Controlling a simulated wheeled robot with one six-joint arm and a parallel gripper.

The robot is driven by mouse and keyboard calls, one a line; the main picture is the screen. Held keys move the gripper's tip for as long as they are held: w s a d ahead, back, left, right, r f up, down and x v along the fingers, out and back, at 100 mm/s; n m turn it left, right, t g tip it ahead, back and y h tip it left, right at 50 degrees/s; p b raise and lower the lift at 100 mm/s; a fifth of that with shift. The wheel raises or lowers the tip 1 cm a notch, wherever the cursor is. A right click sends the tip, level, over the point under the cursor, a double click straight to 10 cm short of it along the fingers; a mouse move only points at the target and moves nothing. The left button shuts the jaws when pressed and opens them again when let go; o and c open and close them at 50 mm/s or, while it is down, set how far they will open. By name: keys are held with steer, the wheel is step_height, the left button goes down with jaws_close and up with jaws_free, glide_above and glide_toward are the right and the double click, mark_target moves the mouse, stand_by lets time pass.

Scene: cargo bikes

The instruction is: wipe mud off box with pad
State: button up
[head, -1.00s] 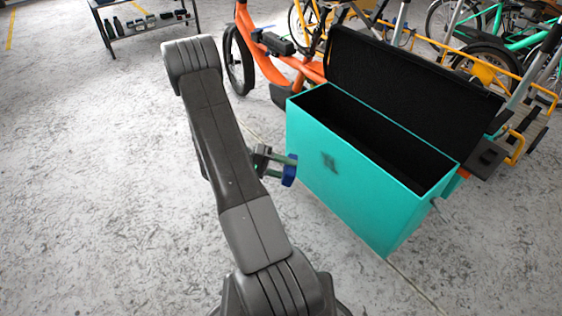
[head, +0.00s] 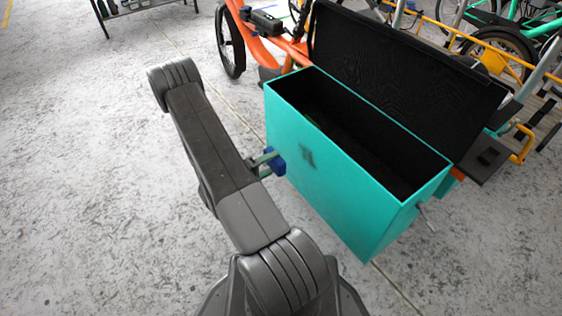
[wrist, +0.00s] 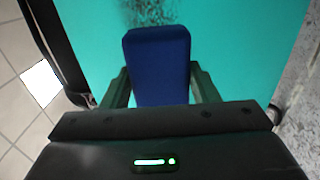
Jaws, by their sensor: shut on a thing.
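The teal cargo box (head: 345,195) stands with its black lid (head: 400,80) open and its side face turned toward me. A dark mud smudge (head: 307,157) is on that face, and speckled mud (wrist: 150,12) shows at the top of the wrist view. My gripper (head: 264,164) is shut on a blue pad (head: 278,161), which also fills the middle of the wrist view (wrist: 158,65). The pad is in front of the box face, left of the smudge in the head view. I cannot tell whether it touches the box.
An orange bike (head: 262,45) stands behind the box, with more bikes at the back right. A dark rack (head: 140,8) is at the top left. A metal pin (head: 426,218) sticks out of the box's right end. The concrete floor at left is clear.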

mark_target(318, 169)
steer(key=p+x, duration=0.1)
steer(key=x, duration=0.5)
steer(key=shift+a, duration=0.1)
steer(key=shift+x, duration=1)
stand_by(0.7)
steer(key=shift+s+d+f+b, duration=0.1)
steer(key=shift+s+d+b, duration=0.35)
steer(key=shift+s, duration=0.25)
steer(key=shift+s+d+b, duration=0.4)
steer(key=shift+s+d, duration=0.1)
steer(key=shift+s, duration=0.25)
steer(key=shift+s+d+b, duration=0.8)
steer(key=shift+s+d, duration=0.35)
steer(key=shift+s, duration=0.15)
steer(key=shift+s+d+f+b, duration=0.1)
steer(key=shift+s+d+b, duration=0.25)
steer(key=shift+s, duration=0.15)
steer(key=shift+s+d+b, duration=0.3)
steer(key=shift+s+b, duration=0.05)
steer(key=shift+s, duration=0.15)
steer(key=shift+s+d, duration=0.35)
steer(key=shift+s, duration=0.15)
steer(key=shift+b, duration=0.4)
